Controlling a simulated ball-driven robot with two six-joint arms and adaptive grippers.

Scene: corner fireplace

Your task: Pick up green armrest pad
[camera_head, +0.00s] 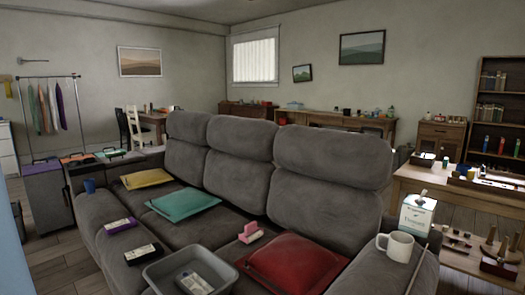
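A small flat green pad (113,153) lies on top of a dark grey block, at the far left end of the grey sofa (330,165). A flat orange pad (77,157) lies beside it, to its left. A larger teal-green cushion (184,203) lies on the sofa seat. The small green pad is far off, so its details are hard to make out. Neither of my grippers is in view.
The sofa seat also holds a yellow cushion (147,179), a red cushion (293,264) and a grey bin (190,272). A white mug (396,246) and a carton (417,213) stand on the right armrest. Open wood floor (62,268) shows at left.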

